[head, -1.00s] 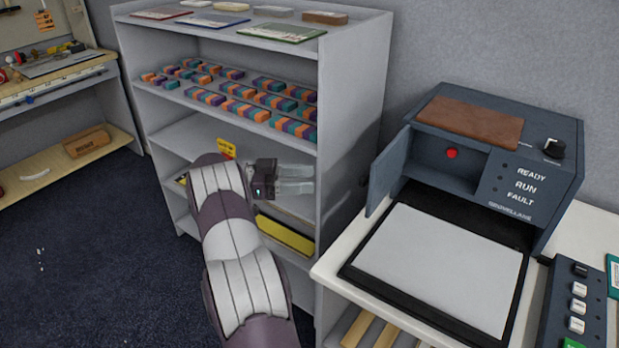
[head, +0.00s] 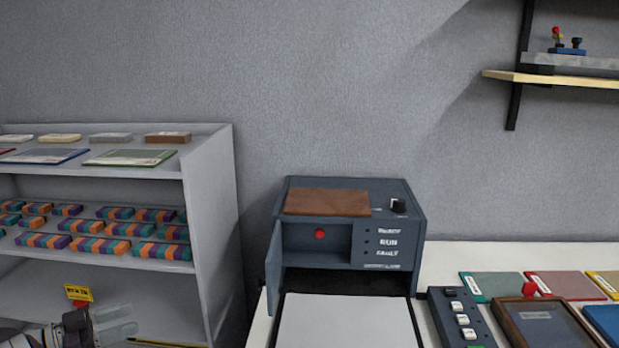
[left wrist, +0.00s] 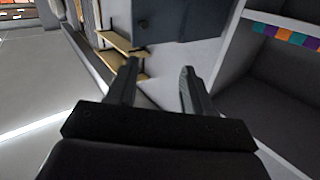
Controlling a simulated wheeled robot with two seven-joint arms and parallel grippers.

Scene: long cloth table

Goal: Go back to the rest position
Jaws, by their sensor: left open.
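My left gripper (head: 117,325) is at the bottom left of the head view, in front of the lower part of the grey shelf unit (head: 212,200). Most of my left arm is cut off by the bottom edge. In the left wrist view the two fingers of the left gripper (left wrist: 158,85) stand apart with nothing between them. My right gripper does not show in either view.
A dark blue machine (head: 407,222) with an open door (head: 274,268) stands on the white table (head: 452,258) right of the shelf. Striped blocks (head: 103,247) fill a shelf. A button box (head: 445,322) and coloured folders (head: 492,286) lie at right. A wall shelf (head: 560,79) hangs above.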

